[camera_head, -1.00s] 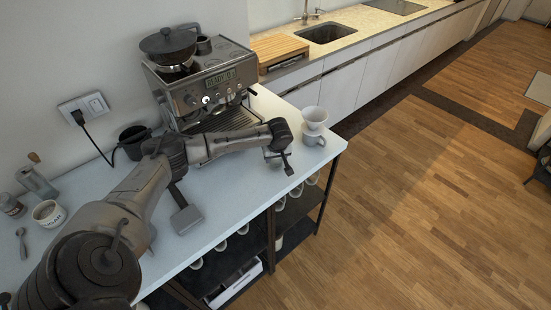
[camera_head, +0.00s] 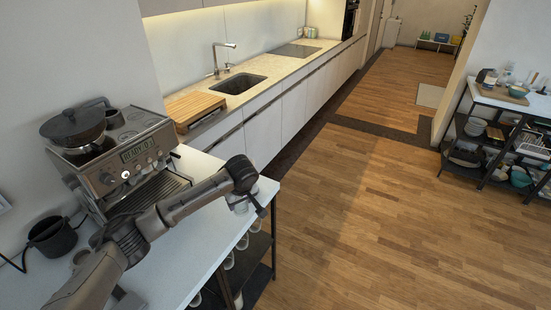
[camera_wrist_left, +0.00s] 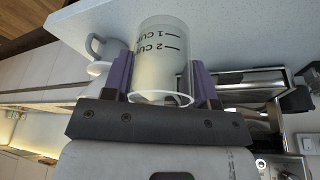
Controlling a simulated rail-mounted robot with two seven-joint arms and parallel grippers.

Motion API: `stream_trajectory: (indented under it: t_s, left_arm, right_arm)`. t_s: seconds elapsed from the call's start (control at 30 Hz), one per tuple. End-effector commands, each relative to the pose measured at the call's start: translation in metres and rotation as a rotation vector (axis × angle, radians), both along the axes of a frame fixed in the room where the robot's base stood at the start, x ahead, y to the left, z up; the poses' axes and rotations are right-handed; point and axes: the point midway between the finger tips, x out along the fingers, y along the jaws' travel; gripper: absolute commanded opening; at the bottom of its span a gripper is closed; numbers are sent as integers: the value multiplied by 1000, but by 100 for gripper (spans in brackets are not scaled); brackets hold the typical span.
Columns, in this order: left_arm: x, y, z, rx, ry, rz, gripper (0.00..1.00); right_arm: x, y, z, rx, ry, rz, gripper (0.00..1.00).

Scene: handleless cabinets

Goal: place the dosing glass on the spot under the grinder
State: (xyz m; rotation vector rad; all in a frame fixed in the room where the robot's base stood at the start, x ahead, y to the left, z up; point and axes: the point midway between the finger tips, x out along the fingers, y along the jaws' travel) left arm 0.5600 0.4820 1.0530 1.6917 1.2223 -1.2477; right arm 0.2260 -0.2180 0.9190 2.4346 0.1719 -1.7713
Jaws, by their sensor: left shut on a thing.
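The dosing glass (camera_wrist_left: 160,55) is a clear cup with "1 CUP" and "2 CUP" marks, seen in the left wrist view. My left gripper (camera_wrist_left: 160,82) is shut on it, one purple finger on each side. In the head view my left gripper (camera_head: 250,203) is over the right end of the counter, and the glass cannot be made out there. The espresso machine (camera_head: 120,165) stands left of the gripper, with a dark round-topped part (camera_head: 75,125) on it. The spot under the grinder cannot be made out. My right gripper is not in view.
A white cup and dripper (camera_head: 238,200) stand by the counter's edge, partly hidden by my gripper; a mug (camera_wrist_left: 105,47) shows beside the glass in the wrist view. The white counter (camera_head: 185,255) before the machine has bare room.

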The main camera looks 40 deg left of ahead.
Motion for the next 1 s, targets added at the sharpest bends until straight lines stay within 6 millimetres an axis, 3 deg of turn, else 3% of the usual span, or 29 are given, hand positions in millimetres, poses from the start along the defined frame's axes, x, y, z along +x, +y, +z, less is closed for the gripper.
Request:
stream_trajectory:
  t_s: [0.37,0.47,0.57,0.73,0.9,1.0]
  left_arm:
    - [2,-7,3,0,-1,-95,28]
    - [2,-27,7,0,-2,-217,28]
    - [-4,-57,8,1,-3,-355,28]
    - [-29,-131,2,0,-3,-643,28]
    - [-59,-204,16,1,-6,-921,28]
    - [-77,-238,29,3,-7,-1049,28]
  right_arm:
    - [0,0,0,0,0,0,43]
    - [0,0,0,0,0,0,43]
    - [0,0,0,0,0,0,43]
    - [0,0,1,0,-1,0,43]
    - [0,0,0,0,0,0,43]
    - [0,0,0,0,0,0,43]
